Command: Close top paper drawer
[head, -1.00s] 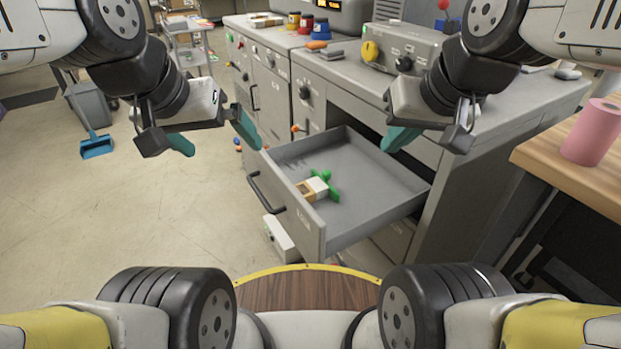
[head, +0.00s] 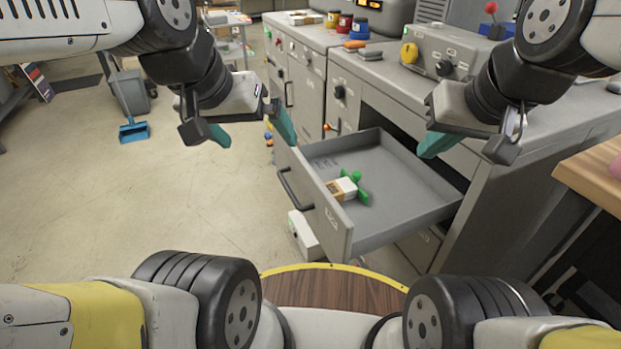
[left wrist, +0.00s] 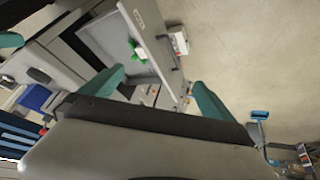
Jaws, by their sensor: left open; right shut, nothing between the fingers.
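The grey top drawer (head: 397,208) is pulled out of the grey cabinet in the head view. A dark bar handle (head: 297,189) is on its front. Inside lie a white-and-tan block and a green piece (head: 358,187). The drawer also shows in the left wrist view (left wrist: 108,45), between and beyond my fingers. My left gripper (head: 253,133) is open and empty, above the floor by the drawer's far left corner; I cannot tell whether it touches. My right gripper (head: 437,143) is shut and empty, above the drawer's right rear side near the cabinet front.
The cabinet top (head: 400,80) holds a control box with a yellow knob (head: 409,53) and several coloured jars. A wooden table (head: 597,180) stands at the right. A white box (head: 304,234) is on the floor below the drawer. The floor at left is clear to a blue dustpan (head: 134,132).

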